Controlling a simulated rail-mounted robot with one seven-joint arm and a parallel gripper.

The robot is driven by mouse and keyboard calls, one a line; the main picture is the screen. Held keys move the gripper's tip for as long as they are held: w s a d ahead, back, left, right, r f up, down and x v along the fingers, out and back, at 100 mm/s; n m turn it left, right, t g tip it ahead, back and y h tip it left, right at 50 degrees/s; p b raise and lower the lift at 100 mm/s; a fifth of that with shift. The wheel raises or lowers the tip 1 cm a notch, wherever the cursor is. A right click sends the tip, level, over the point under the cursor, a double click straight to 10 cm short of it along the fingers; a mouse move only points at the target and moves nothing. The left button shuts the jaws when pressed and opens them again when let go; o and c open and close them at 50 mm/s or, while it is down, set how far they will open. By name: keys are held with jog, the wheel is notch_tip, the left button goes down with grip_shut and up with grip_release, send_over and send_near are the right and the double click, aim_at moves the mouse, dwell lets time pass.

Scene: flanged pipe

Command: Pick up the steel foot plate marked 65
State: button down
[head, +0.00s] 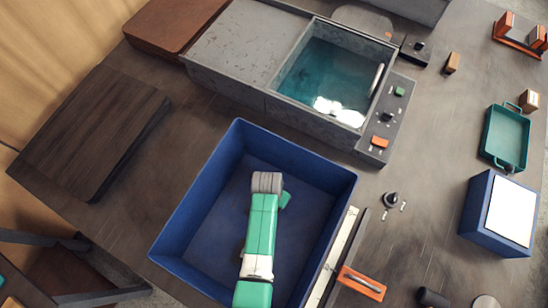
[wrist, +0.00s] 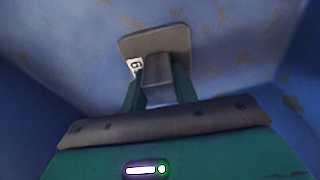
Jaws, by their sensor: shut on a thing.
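The steel foot plate (wrist: 172,40) shows in the wrist view as a flat grey-brown plate with a dark block-like stem. A white label on it is partly covered; a 6 seems to show, and the rest cannot be read. My gripper (wrist: 158,88) has its green fingers shut on the stem, one on each side. In the head view my arm reaches down into the blue bin (head: 190,205), and the plate is hidden behind my arm. I cannot tell whether the plate touches the bin floor.
The bin's high walls surround my gripper. A grey tank of water (head: 330,85) with a control panel (head: 385,120) stands behind the bin. An orange-handled tool (head: 362,282) lies to the right. A blue box (head: 500,215) and green tray (head: 506,137) stand further right.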

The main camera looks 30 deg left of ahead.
jog(key=shift+r, duration=0.1)
notch_tip(320, 180, up, 10)
jog(key=shift+f+p, duration=0.1)
jog(key=shift+p, duration=1.1)
